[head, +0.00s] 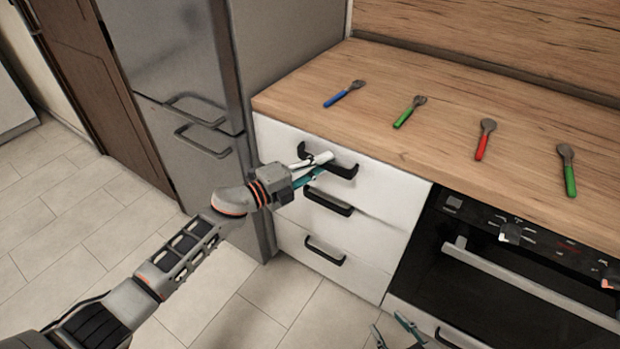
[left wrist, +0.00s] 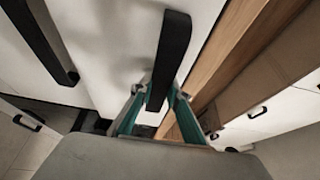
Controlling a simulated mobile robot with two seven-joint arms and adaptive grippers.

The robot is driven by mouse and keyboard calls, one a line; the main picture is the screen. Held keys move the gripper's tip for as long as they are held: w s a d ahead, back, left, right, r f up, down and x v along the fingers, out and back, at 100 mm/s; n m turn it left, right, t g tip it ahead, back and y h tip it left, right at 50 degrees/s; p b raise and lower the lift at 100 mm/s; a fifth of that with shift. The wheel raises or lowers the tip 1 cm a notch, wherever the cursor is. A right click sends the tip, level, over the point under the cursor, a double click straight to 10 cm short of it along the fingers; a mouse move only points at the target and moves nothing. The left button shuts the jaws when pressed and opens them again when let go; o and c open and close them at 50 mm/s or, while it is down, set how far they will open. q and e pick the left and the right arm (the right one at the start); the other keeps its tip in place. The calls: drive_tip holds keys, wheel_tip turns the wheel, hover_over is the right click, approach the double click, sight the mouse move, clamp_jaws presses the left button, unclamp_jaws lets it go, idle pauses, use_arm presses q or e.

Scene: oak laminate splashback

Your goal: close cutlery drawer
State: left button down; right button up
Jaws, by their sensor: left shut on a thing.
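The top white drawer (head: 385,192) sits under the wooden counter, and its front looks flush with the drawer fronts below. Its black bar handle (head: 343,171) also shows in the left wrist view (left wrist: 172,50). My left gripper (head: 322,165) is shut on this handle, with a finger on either side of it. The fingers partly hide the middle of the handle in the head view. My right gripper (head: 396,332) shows only its fingertips at the bottom edge of the head view. They are spread apart, low in front of the oven, with nothing seen between them.
Two lower drawers with black handles (head: 328,202) (head: 325,251) are shut. Blue (head: 344,94), green (head: 410,111), red (head: 484,139) and another green-handled (head: 567,170) utensil lie on the counter (head: 440,115). An oven (head: 500,270) stands right, a fridge (head: 190,60) left.

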use_arm(q)
drive_tip(key=shift+w+d+b, duration=0.4)
drive_tip(key=shift+w+d, duration=0.3)
drive_tip(key=shift+w, duration=0.3)
use_arm(e)
drive_tip(key=shift+s+f, duration=0.35)
drive_tip(key=shift+f, duration=0.15)
use_arm(q)
drive_tip(key=shift+r, duration=0.15)
use_arm(e)
drive_tip(key=shift+a+r, duration=0.1)
drive_tip(key=shift+r, duration=0.05)
use_arm(q)
drive_tip(key=c, duration=2.1)
unclamp_jaws()
drive_tip(key=shift+c, duration=0.2)
drive_tip(key=shift+o, duration=1.1)
drive_tip(key=shift+w+d, duration=0.1)
drive_tip(key=shift+w, duration=0.05)
use_arm(e)
drive_tip(key=shift+f, duration=0.3)
